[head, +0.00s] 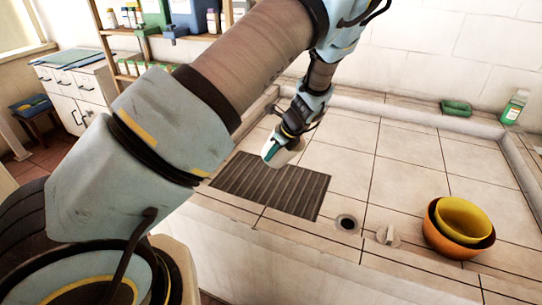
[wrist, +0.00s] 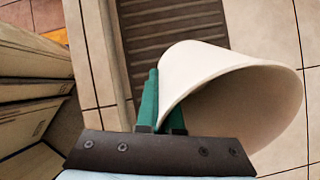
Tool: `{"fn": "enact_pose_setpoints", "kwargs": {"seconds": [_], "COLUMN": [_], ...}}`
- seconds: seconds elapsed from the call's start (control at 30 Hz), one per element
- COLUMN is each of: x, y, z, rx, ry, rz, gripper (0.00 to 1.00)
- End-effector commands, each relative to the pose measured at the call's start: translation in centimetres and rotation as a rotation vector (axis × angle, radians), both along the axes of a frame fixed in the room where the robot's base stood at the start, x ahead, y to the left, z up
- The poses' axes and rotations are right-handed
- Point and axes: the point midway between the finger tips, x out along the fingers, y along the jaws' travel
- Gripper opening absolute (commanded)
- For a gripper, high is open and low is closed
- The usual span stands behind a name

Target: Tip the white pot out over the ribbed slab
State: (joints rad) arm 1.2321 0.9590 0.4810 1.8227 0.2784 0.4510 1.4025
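The white pot (wrist: 205,65) is in my gripper (wrist: 160,112), whose green fingers close on its wall at the rim. One finger is outside the wall and the other goes behind the rim edge. The pot looks tilted in the wrist view, with part of its shaded inside showing; I see no contents. In the head view the pot (head: 286,156) is small and partly covered by my gripper (head: 270,150). It hangs near the far edge of the dark ribbed slab (head: 270,186). The slab (wrist: 170,35) also shows behind the pot in the wrist view.
An orange bowl (head: 451,244) with a yellow bowl (head: 464,218) inside stands at the right on the tiles. A drain hole (head: 347,223) and a small pale fitting (head: 388,236) lie between. A green dish (head: 456,107) and green bottle (head: 515,106) stand on the back ledge.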

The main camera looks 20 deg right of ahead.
Motion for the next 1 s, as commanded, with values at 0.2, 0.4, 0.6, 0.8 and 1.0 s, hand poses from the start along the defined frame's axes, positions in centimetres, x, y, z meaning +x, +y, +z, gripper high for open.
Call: {"fn": "enact_pose_setpoints", "kwargs": {"seconds": [0.2, 0.4, 0.6, 0.8, 1.0], "x": [0.2, 0.2, 0.2, 0.2, 0.1], "y": [0.2, 0.2, 0.2, 0.2, 0.0], "z": [1.0, 1.5, 2.0, 2.4, 2.8], "rx": [-0.123, -0.213, -0.293, -0.371, -0.418], "ry": [0.092, 0.165, 0.231, 0.293, 0.329], "rz": [0.008, 0.008, 0.009, 0.007, 0.002], "gripper": [0.0, 0.0, 0.0, 0.0, 0.0]}}
